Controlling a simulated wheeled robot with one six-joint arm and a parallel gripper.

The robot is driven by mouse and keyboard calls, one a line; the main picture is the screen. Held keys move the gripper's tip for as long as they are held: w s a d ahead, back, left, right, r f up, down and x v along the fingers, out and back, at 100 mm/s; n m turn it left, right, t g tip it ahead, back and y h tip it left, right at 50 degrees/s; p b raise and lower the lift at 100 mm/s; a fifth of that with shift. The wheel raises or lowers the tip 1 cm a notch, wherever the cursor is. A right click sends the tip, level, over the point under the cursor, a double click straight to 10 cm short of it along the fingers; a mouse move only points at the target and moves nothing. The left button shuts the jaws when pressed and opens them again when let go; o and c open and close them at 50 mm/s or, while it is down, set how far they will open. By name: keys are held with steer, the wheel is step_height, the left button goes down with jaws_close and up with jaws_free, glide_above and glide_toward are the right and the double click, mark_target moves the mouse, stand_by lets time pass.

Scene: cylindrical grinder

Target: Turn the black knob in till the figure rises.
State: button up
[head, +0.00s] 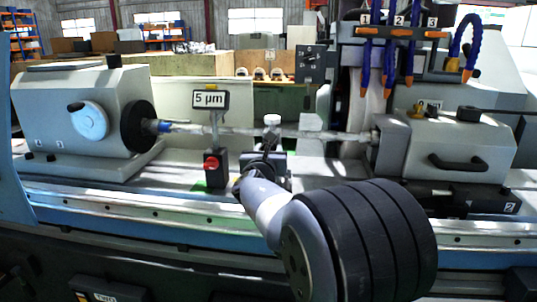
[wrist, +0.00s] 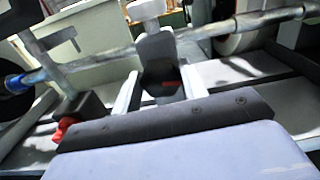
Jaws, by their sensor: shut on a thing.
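A small display (head: 209,100) on a thin stand reads "5 µm"; in the wrist view its panel (wrist: 60,38) is tilted and unreadable. My gripper (head: 262,166) is at the front of a small support (head: 272,121) with a pale top, at the middle of the long bar. In the wrist view my gripper (wrist: 161,92) has its two pale fingers on either side of a dark part, the black knob (wrist: 160,76), and is shut on it. My wrist and fingers hide most of the knob in the head view.
The long shaft (head: 335,135) runs just behind my gripper, between the headstock (head: 75,110) and the tailstock (head: 460,150). A black box with a red button (head: 211,163) stands close on the left. Blue hoses (head: 389,60) hang at the upper right.

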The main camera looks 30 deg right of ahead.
steer(key=shift+d+f+m+b, duration=0.1)
steer(key=shift+m+b, duration=2.8)
steer(key=shift+b, duration=0.35)
steer(key=o, duration=1)
steer(key=shift+s, duration=0.1)
steer(key=v, duration=1)
steer(key=shift+s+a, duration=0.3)
